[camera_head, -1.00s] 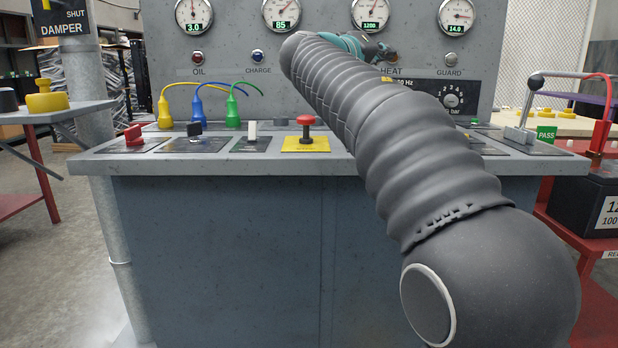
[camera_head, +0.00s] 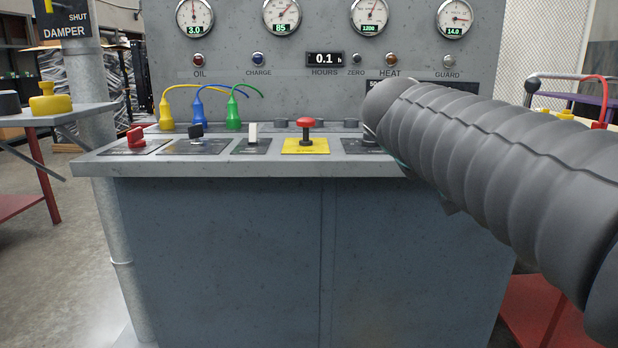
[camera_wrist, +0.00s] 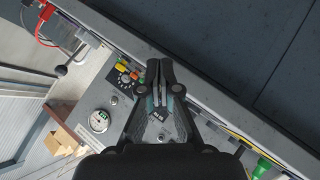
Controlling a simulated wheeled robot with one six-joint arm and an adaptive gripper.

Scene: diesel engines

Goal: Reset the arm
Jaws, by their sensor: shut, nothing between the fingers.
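My gripper (camera_wrist: 159,82) shows in the wrist view, its two dark fingers together and nothing between them. It is over the grey control console (camera_head: 250,230), whose panel appears tilted in that view. In the head view my arm covers the right part of the console, and the gripper itself is hidden behind it. A red mushroom button (camera_head: 306,123) on a yellow plate stands at the middle of the console ledge, left of my arm.
On the ledge are a red switch (camera_head: 135,137), a white lever (camera_head: 252,132) and yellow, blue and green plugs with cables. Gauges line the upright panel. A red stand (camera_head: 550,310) is at the lower right.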

